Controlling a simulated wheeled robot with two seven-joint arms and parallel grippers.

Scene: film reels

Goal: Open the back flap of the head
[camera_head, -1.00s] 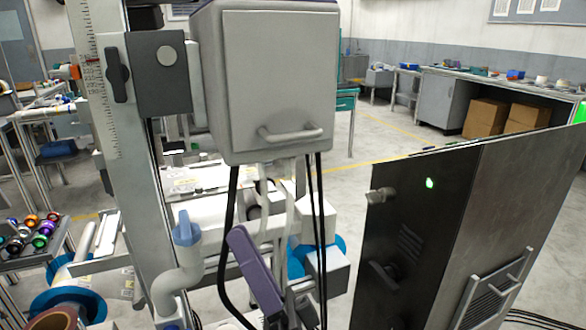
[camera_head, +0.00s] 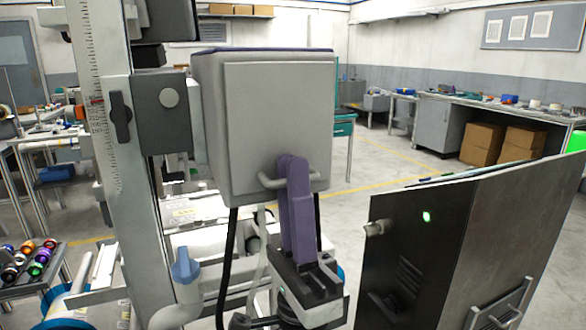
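The head (camera_head: 262,110) is a large grey box with a flat panel facing me, its back flap (camera_head: 275,115). The flap looks closed. A grey bar handle (camera_head: 267,182) sits low on the flap. My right gripper (camera_head: 291,158), with purple fingers, comes up from below at the handle. Its fingers cover the middle of the bar, and their tips are a little above it against the panel. The two fingers look close together, seen partly edge-on; whether they clamp the bar is not clear. My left gripper is not in view.
The upright column with a scale (camera_head: 93,100) stands left of the head, joined by a dark block (camera_head: 160,110). A dark metal cabinet (camera_head: 440,250) stands at the right. Black cables hang below the head. Open floor lies behind, between the head and the far benches.

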